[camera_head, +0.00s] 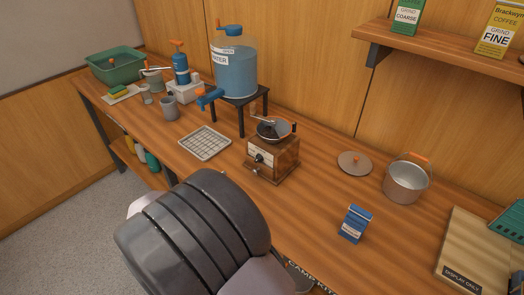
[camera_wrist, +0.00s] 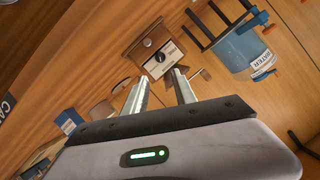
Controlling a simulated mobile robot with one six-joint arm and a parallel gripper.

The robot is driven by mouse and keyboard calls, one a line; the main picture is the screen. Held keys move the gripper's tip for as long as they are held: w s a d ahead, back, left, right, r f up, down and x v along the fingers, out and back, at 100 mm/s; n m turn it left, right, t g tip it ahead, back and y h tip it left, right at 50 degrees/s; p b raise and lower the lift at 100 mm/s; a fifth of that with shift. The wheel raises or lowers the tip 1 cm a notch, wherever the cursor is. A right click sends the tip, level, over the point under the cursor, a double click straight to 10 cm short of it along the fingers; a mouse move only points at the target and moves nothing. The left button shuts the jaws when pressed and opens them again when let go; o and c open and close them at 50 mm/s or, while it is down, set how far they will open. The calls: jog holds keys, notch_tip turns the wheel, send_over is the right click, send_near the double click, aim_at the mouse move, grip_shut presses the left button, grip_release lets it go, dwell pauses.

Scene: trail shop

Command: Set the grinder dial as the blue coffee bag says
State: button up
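The wooden grinder (camera_head: 285,160) stands on the counter with a dark top, a crank and a drawer. Its front has a pale plate with a dark dial (camera_head: 259,158); the setting is too small to read. The wrist view shows the grinder (camera_wrist: 133,45) and the dial (camera_wrist: 160,58) turned over, just beyond my fingertips.
A shelf (camera_head: 450,45) holds a green GRIND COARSE bag (camera_head: 408,15) and a yellow GRIND FINE bag (camera_head: 497,30). A water tank (camera_head: 235,75) stands behind left of the grinder, a wire rack (camera_head: 205,143) left. A lid (camera_head: 354,163) and pot (camera_head: 406,180) lie right.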

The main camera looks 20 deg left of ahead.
aim_at(256, 161)
jog(key=b+x, duration=0.4)
jog(key=x, duration=1.1)
jog(key=shift+w+f, duration=0.1)
jog(key=shift+f, duration=0.1)
jog(key=shift+w+d, duration=0.1)
jog(key=shift+w, duration=0.35)
jog(key=shift+c, duration=0.2)
grip_shut()
